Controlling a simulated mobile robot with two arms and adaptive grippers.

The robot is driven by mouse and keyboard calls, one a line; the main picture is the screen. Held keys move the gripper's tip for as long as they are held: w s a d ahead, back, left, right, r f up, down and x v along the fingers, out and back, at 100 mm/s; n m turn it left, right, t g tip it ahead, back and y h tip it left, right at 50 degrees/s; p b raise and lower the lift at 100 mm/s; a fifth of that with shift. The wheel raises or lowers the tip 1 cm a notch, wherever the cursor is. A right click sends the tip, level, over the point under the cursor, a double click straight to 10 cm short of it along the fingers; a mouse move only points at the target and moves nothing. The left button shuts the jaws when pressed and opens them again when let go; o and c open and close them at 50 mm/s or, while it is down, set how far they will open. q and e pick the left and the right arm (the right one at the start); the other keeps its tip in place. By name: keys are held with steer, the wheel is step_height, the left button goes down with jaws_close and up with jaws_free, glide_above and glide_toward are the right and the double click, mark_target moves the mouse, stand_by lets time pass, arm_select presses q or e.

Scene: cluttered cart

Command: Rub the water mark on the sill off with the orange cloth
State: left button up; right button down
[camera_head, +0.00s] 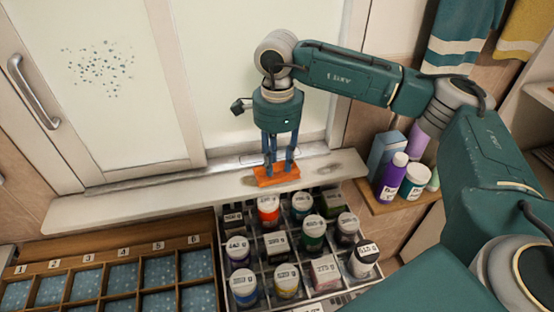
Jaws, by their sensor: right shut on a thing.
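The orange cloth (276,177) lies flat on the pale sill (130,205), below the window. My right gripper (278,168) points straight down, shut on the cloth and pressing it at the sill. A faint greyish smudge (334,169) shows on the sill to the right of the cloth. Another faint brownish patch (250,182) shows just at the cloth's left edge. I cannot tell for certain which one is the water mark. My left gripper is not in view.
A compartment crate (218,222) of several bottles and jars stands just below the sill. Left of it is a numbered wooden tray (105,245). A small wooden shelf (406,204) with bottles and a box is at the right. The sill's left part is clear.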

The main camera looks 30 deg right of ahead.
steer(key=shift+f+b, duration=0.45)
steer(key=shift+f, duration=0.1)
steer(key=shift+a, duration=0.1)
